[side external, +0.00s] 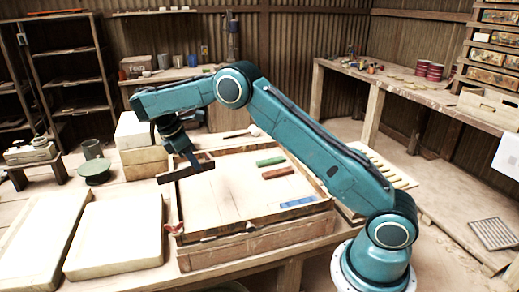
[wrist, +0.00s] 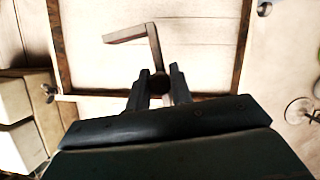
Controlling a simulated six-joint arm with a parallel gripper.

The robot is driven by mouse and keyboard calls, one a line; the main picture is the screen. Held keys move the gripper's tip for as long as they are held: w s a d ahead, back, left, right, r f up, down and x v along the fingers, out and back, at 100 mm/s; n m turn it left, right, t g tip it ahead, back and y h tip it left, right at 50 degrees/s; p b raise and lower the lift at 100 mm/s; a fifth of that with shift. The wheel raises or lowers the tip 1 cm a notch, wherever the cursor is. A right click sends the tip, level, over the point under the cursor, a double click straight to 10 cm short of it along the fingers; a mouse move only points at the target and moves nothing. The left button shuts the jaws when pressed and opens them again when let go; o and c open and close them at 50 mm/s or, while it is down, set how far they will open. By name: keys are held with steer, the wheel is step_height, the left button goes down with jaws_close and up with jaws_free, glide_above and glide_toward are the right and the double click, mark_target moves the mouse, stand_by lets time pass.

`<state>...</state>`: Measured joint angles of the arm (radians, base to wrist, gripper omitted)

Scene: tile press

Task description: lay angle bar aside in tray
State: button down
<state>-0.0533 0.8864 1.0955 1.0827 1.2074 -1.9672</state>
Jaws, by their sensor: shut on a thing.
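My gripper (wrist: 160,72) is shut on the angle bar (wrist: 152,42), an L-shaped strip that reaches out beyond the fingertips in the wrist view. In the side view the angle bar (side external: 200,168) looks dark and hangs under my gripper, above the left part of a shallow wood-framed box (side external: 240,239). It appears apart from the pale floor of the box. The framed box (wrist: 240,45) also shows beneath the bar in the wrist view. I cannot tell for certain which thing is the tray.
Inside the box's right part lie a green bar (side external: 270,161), a red-brown bar (side external: 277,172) and a blue bar (side external: 297,202). Pale slabs (side external: 115,235) lie to the left. A slatted rack (side external: 385,165) is right of the box. The box's left and middle floor is clear.

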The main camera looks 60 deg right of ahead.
steer(key=w+d+r+n+t, duration=0.3)
steer(key=d+r+n, duration=0.2)
steer(key=d+n, duration=0.2)
steer(key=w+d+r+n+t, duration=0.2)
steer(key=d+r+n, duration=0.3)
steer(key=d+n, duration=0.3)
steer(key=shift+w+r+n+t+y, duration=0.2)
steer(key=shift+w+n+t+y, duration=0.15)
steer(key=shift+w, duration=0.3)
steer(key=shift+d, duration=0.1)
step_height(320, 180, down, 16)
steer(key=shift+r, duration=0.1)
steer(key=shift+f, duration=2.1)
steer(key=shift+f, duration=0.15)
